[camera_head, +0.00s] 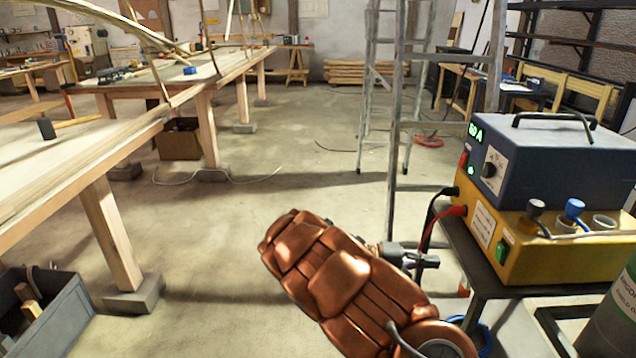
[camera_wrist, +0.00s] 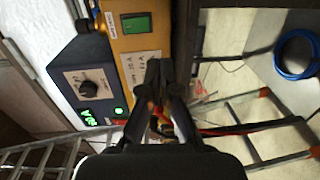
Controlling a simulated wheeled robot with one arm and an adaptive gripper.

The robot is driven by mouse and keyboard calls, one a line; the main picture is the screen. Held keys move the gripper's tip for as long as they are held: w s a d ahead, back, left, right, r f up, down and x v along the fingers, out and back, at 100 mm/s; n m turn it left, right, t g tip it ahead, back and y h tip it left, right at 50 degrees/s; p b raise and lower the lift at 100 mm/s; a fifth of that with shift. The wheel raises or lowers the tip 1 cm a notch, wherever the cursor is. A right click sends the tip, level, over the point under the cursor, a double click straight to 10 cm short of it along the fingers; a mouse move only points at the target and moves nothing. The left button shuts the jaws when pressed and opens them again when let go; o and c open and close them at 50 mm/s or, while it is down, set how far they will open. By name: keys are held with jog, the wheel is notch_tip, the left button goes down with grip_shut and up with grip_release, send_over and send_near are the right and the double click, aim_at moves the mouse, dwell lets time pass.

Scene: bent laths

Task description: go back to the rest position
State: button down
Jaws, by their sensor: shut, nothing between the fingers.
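My gripper (camera_wrist: 158,68) shows in the wrist view with its two dark fingers together and nothing between them. The fingertips lie in front of the yellow unit (camera_wrist: 139,70) and its white label. In the head view my copper-coloured arm reaches up from the bottom centre, and my gripper (camera_head: 425,261) shows partly beyond it, left of the yellow unit (camera_head: 565,255). A red cable (camera_head: 437,221) and a black cable hang close to it there. I cannot tell whether the fingers touch either cable.
A blue power unit (camera_head: 555,160) with a lit green display stands on the yellow unit, on a dark cart (camera_head: 490,278). A stepladder (camera_head: 395,120) stands behind. A long wooden bench (camera_head: 75,165) runs along the left, with a grey crate (camera_head: 70,318) below. The middle floor is clear.

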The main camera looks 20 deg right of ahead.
jog(key=shift+s+r, duration=0.1)
jog(key=s+a+r+m+g+y, duration=0.1)
jog(key=s+a+r+y, duration=0.15)
jog(key=s, duration=0.55)
jog(key=s+a+r+m+g+y, duration=0.1)
jog(key=s+r+y, duration=0.1)
jog(key=s+y, duration=0.35)
jog(key=s+a+f+n+t+y, duration=0.2)
jog(key=s+a+n+y, duration=0.15)
jog(key=s+a, duration=0.6)
jog(key=s+a+f+n+t+y, duration=0.15)
jog(key=s+a+y, duration=0.4)
jog(key=a, duration=0.65)
notch_tip(320, 180, up, 21)
jog(key=s+t+p, duration=0.1)
jog(key=t+p, duration=0.1)
jog(key=p, duration=1.7)
jog(key=shift+s+a+r+n+h, duration=0.2)
jog(key=shift+n+h, duration=0.1)
jog(key=shift+h, duration=0.1)
jog(key=shift+d+f, duration=0.1)
